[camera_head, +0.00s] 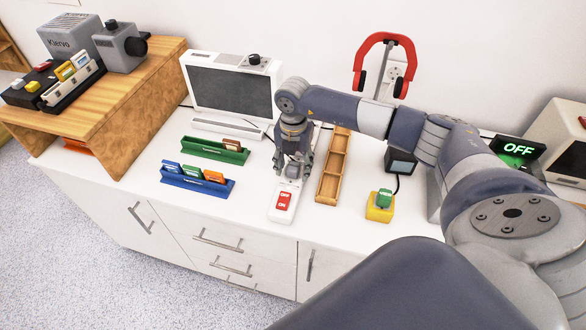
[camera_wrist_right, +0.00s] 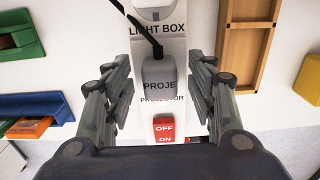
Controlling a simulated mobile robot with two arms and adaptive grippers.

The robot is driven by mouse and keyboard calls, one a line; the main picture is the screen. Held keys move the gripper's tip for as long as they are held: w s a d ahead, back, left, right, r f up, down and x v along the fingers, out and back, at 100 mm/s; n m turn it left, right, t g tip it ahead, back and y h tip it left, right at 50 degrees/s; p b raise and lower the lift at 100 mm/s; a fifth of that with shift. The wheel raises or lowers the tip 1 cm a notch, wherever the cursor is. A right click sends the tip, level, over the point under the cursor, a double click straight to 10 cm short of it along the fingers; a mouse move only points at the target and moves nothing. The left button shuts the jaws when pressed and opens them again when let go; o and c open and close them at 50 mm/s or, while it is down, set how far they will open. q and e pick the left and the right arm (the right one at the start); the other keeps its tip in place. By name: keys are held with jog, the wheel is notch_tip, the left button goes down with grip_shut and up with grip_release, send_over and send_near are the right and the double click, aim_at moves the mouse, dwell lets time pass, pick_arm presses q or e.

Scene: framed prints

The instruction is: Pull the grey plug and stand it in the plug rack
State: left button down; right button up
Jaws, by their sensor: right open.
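The grey plug (camera_wrist_right: 158,84), with a black cord running up from it, sits in a white power strip (camera_head: 283,213) beside the label PROJECTOR. A red OFF/ON switch (camera_wrist_right: 164,128) lies just in front of it. My right gripper (camera_wrist_right: 160,92) is open, with one finger on each side of the plug and a gap on both sides. In the head view my right gripper (camera_head: 292,168) points down over the strip and hides the plug. A wooden rack with compartments (camera_head: 318,189), likely the plug rack, lies just right of the strip. My left gripper is not in view.
A blue holder (camera_head: 180,184) and a green holder (camera_head: 205,148) with cards stand left of the strip. A screen device (camera_head: 228,90) is behind. A yellow block (camera_head: 380,212) and a small dark box (camera_head: 400,162) stand to the right. The white counter between them is clear.

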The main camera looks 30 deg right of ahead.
aim_at(293, 166)
dwell(0.3)
grip_shut()
jog(key=shift+r, duration=0.15)
jog(key=shift+r+p, duration=2.25)
jog(key=shift+r, duration=0.65)
